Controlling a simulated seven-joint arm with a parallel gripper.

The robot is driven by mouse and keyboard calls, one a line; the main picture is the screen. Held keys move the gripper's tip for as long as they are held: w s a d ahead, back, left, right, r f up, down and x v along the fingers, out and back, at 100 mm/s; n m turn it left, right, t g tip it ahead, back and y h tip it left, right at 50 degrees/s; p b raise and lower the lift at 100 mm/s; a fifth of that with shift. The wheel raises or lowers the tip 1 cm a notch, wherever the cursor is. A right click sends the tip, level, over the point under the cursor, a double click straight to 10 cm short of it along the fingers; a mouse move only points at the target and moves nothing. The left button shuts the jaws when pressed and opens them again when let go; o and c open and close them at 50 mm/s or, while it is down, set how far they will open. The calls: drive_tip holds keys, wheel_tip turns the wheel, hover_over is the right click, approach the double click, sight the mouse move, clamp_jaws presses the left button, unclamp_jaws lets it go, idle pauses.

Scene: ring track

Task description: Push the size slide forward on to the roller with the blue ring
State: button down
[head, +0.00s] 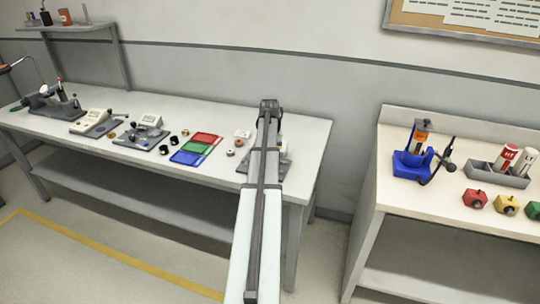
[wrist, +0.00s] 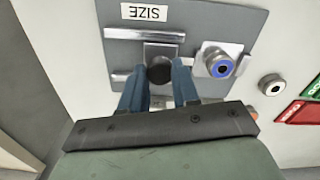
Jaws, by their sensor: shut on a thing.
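In the wrist view the size slide (wrist: 159,52) is a grey metal block with a round black knob (wrist: 160,70), between rails on a grey plate (wrist: 110,52) labelled SIZE. My gripper (wrist: 160,82) has its two blue fingers on either side of the knob, shut on it. The blue ring (wrist: 221,68) sits on the roller at a pale block, right of the slide and apart from it. In the head view the plate (head: 246,164) shows only in part behind my arm; my fingertips and the slide are hidden there.
A loose metal ring (wrist: 271,84) lies on the bench right of the plate. Red (head: 206,137), green (head: 198,147) and blue (head: 188,157) trays lie left of my arm. Other instruments (head: 148,131) stand further left. A second bench (head: 430,205) stands to the right.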

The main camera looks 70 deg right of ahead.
drive_tip(key=shift+w, duration=1.1)
drive_tip(key=c, duration=0.8)
unclamp_jaws()
wheel_tip(320, 180, up, 14)
drive_tip(key=shift+f, duration=0.1)
